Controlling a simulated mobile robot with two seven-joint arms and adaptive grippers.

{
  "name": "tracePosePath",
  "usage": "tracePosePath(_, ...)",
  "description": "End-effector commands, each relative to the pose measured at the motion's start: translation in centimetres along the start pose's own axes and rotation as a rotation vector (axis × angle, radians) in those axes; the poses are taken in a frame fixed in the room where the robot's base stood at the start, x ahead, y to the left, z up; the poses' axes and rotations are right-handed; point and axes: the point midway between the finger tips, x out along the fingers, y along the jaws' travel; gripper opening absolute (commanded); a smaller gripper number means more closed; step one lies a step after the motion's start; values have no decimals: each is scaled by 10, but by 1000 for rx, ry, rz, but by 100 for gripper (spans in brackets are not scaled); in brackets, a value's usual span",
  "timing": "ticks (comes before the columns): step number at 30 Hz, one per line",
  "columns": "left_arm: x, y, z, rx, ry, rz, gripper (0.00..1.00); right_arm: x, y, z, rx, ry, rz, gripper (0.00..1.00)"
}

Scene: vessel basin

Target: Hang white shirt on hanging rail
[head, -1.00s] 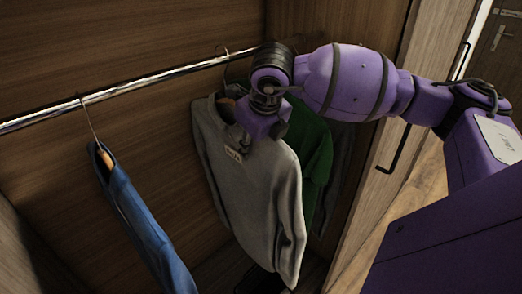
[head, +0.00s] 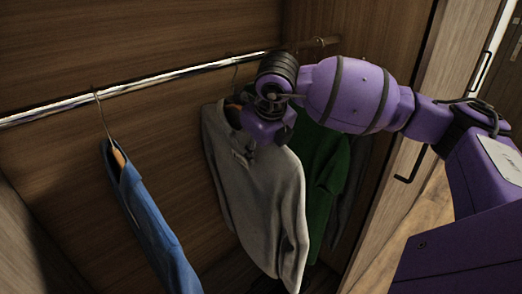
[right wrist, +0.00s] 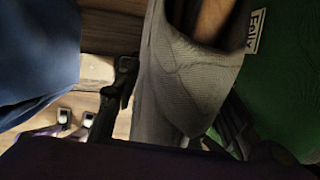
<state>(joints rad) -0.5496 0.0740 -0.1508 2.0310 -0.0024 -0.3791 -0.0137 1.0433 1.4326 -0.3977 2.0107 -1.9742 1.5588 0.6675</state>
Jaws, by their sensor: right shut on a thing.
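The white shirt (head: 265,195), light grey in this light, hangs upright on a wooden hanger below the hanging rail (head: 160,79). My right gripper (head: 245,150) is shut on the shirt near its collar, and the wrist hides part of the collar and hanger. The hanger's thin hook (head: 236,72) reaches up to the rail; I cannot tell whether it rests on it. In the right wrist view the pale shirt cloth (right wrist: 185,85) fills the middle, with a dark finger beside it.
A blue garment (head: 150,225) hangs on the rail at the left. A green shirt (head: 322,170) and a darker garment hang close behind the white shirt at the right. The rail between blue and white is free. A wardrobe door with a black handle (head: 410,165) stands at the right.

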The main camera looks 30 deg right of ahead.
Motion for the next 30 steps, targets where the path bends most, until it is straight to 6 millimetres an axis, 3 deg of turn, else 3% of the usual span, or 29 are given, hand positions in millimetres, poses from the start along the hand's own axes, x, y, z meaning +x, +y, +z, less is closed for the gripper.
tracePosePath(2, 0, 0, -1, 0, 2, 0, 40, -1, 0, 1, 0, -3, -1, 0)
tracePosePath(3, 0, 0, -1, 0, 2, 0, 40, -1, 0, 1, 0, -3, 0, 42)
tracePosePath(8, 0, 0, 0, 0, 1, 0, 40, -1, 0, 0, 0, -2, 0, 61)
tracePosePath(20, 1, 0, 3, -1, -4, 0, 40, -7, 0, 0, 0, 0, 0, 61)
tracePosePath(30, 1, 0, 3, 0, -4, 0, 40, -74, -1, 1, -1, -5, -2, 61)
